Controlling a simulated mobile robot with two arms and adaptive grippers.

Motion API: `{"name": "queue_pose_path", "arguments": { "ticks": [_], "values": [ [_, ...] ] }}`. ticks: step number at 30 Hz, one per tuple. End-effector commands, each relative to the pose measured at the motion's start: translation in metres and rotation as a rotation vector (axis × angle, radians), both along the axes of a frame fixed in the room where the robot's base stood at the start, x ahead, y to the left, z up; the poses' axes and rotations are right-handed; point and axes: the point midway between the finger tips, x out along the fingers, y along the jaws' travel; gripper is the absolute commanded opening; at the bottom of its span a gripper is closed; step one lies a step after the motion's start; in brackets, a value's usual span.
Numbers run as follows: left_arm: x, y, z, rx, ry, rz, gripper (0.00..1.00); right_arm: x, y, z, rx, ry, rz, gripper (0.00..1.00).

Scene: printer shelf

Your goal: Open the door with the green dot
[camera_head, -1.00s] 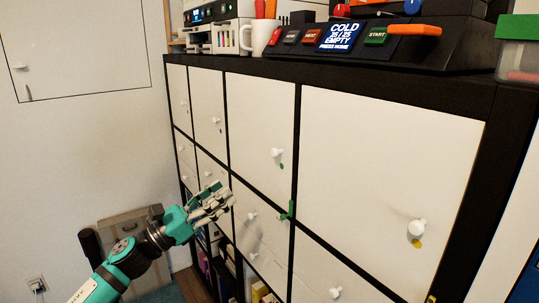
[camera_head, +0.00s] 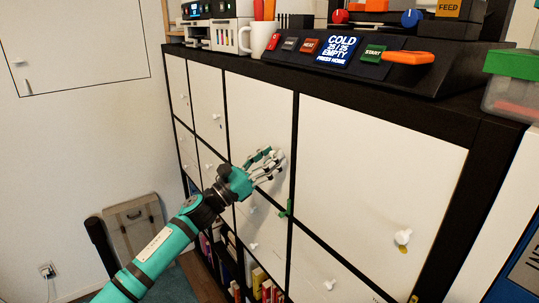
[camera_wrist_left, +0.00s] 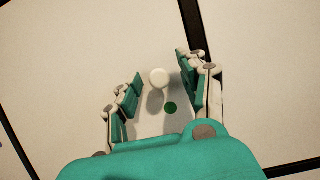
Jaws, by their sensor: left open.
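The white door (camera_head: 258,112) with the green dot is in the upper row of the black shelf, left of the big door with a yellow dot. It looks shut. In the left wrist view, its round white knob (camera_wrist_left: 159,78) and the green dot (camera_wrist_left: 171,108) lie between my open fingers. My left gripper (camera_head: 270,165) is in front of this door and hides the dot in the head view. In the left wrist view, my left gripper (camera_wrist_left: 161,68) has a finger on each side of the knob, with gaps. My right gripper is not in view.
The yellow-dot door (camera_head: 378,170) is to the right, with its own knob (camera_head: 403,237). A mug (camera_head: 260,38) and a control panel (camera_head: 340,50) stand on top. Books fill the open lower compartments.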

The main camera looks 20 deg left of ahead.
Motion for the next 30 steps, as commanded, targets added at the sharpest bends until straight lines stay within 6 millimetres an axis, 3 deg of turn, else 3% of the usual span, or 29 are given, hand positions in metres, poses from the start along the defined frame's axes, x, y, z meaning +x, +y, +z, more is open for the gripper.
{"name": "queue_pose_path", "arguments": {
  "ticks": [5,15,30],
  "values": [
    [-0.0001,0.0001,-0.0003,0.0,0.0,0.0,0.43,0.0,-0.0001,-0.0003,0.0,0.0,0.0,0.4],
    [-0.0002,0.0003,-0.0002,-0.001,0.0,0.0,0.0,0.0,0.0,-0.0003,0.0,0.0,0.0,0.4],
    [-0.0031,0.0034,-0.0021,0.002,-0.001,-0.013,0.0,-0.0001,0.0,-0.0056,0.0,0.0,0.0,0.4]
  ]
}}
